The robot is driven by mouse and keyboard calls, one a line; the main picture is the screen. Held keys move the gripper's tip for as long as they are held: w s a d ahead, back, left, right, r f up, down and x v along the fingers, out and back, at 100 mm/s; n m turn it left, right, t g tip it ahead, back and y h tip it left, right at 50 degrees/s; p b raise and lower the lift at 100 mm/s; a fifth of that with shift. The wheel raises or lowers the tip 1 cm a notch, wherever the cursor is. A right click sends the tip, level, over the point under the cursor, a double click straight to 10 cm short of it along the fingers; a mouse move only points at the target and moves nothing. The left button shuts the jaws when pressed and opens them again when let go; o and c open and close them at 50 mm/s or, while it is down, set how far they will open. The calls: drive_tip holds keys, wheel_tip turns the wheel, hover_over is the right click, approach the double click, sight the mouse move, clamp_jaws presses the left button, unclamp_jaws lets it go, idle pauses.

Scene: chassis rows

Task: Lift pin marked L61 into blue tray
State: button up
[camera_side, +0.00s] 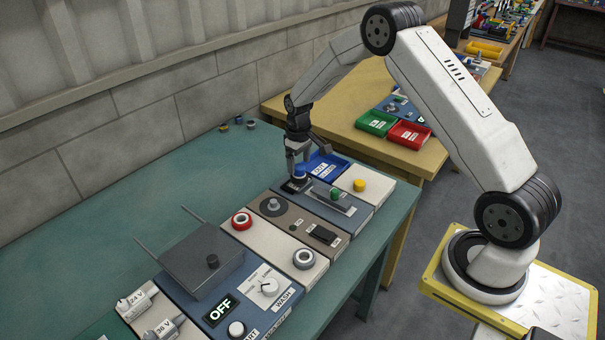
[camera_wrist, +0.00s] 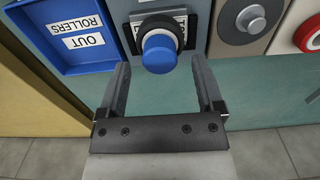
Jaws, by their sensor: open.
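A blue round-headed pin (camera_wrist: 158,52) sits upright in a black collar on a panel in the wrist view. A white label beside it is cut off and I cannot read L61. The pin also shows in the side view (camera_side: 300,176), partly hidden by my gripper (camera_side: 299,166). My gripper (camera_wrist: 160,72) is open, with its fingertips around or just short of the pin's head; I cannot tell whether they touch. The blue tray (camera_wrist: 103,62), with labels reading OUT and ROLLERS, lies left of the pin in the wrist view. It lies behind the pin in the side view (camera_side: 343,163).
A green button (camera_side: 337,193) and yellow knob (camera_side: 360,185) stand near the pin. A grey knob (camera_wrist: 251,19) and red ring (camera_wrist: 310,35) are to the right in the wrist view. Green (camera_side: 376,122) and red (camera_side: 409,134) trays sit on the yellow table behind.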

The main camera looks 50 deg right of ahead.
drive_tip(key=shift+f, duration=0.85)
clamp_jaws()
drive_tip(key=shift+r, duration=0.1)
idle(1.2)
drive_tip(key=shift+r, duration=2.9)
drive_tip(key=shift+r, duration=0.1)
